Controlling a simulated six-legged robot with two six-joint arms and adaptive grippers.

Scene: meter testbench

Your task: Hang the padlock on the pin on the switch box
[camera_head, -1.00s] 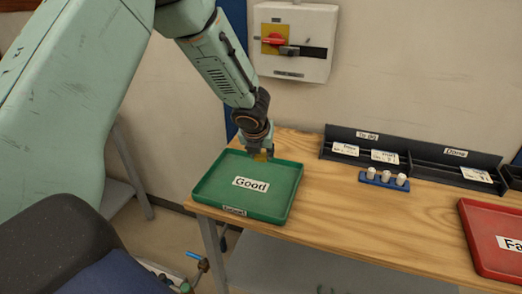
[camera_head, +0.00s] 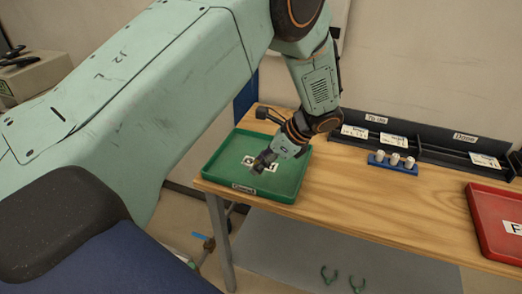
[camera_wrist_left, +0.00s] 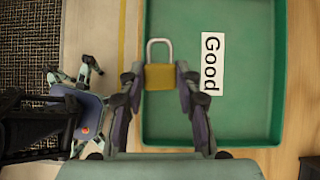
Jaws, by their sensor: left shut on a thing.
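A brass-yellow padlock (camera_wrist_left: 160,77) with a silver shackle is between the fingertips of my left gripper (camera_wrist_left: 159,88) in the left wrist view. The shackle points away from the gripper's palm. In the head view my left gripper (camera_head: 262,164) is above the green tray, partly covering its "Good" label; the padlock cannot be made out clearly there. The switch box (camera_head: 342,14) is almost wholly hidden behind my left arm; only a pale strip shows at the top. Its pin is not visible. My right gripper is in neither current view.
The green tray (camera_head: 291,184) stands at the left end of the wooden bench (camera_head: 350,215). A blue rack (camera_head: 392,167) with white pegs, a dark label organizer (camera_head: 445,152) and a red tray (camera_head: 480,226) are farther right. The bench's middle is clear.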

